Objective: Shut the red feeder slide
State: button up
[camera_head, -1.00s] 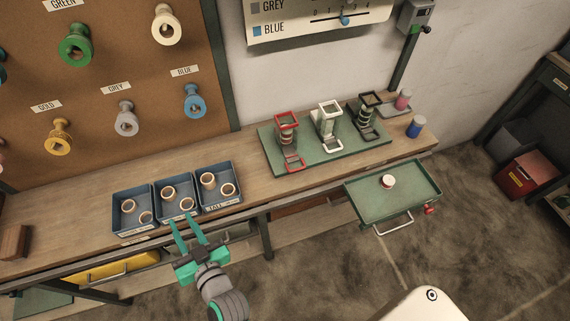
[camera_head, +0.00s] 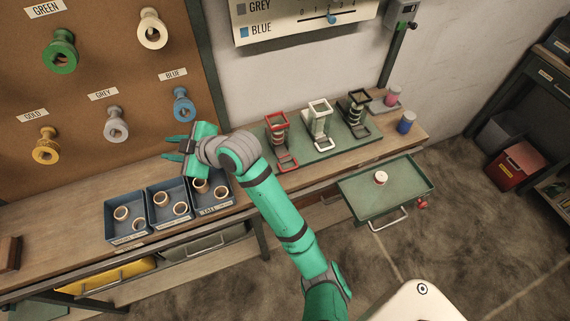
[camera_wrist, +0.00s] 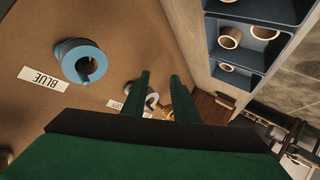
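The red feeder (camera_head: 277,128) stands at the left end of a green base plate on the bench, with coiled rolls stacked in its frame. Its red slide (camera_head: 287,161) sticks out at the front, low down, as a flat frame. My gripper (camera_head: 172,148) is left of the red feeder, above the blue trays and in front of the pegboard, with its fingers pointing left. The wrist view shows the fingers (camera_wrist: 160,80) apart with nothing held between them. The red feeder is not in the wrist view.
A white feeder (camera_head: 319,122) and a black feeder (camera_head: 357,112) stand right of the red one. Blue trays (camera_head: 125,236) with rolls lie below my gripper. A blue spool (camera_wrist: 82,62) hangs close by on the pegboard. An open green drawer (camera_head: 400,195) juts out at right.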

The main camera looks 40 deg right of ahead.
jog(key=s+d+f+n+g+h, duration=0.1)
jog(key=s+d+n+g+h, duration=0.15)
jog(key=d, duration=0.45)
jog(key=s+d+f+n+g+h, duration=0.1)
jog(key=s+d+f+g, duration=0.15)
jog(key=d, duration=0.35)
jog(key=g+h, duration=0.3)
jog(key=g, duration=0.1)
send_near(290, 168)
jog(key=shift+n, duration=0.25)
jog(key=f, duration=0.4)
jog(key=w+f, duration=0.1)
jog(key=f, duration=0.2)
jog(key=shift+d, duration=0.1)
grip_shut()
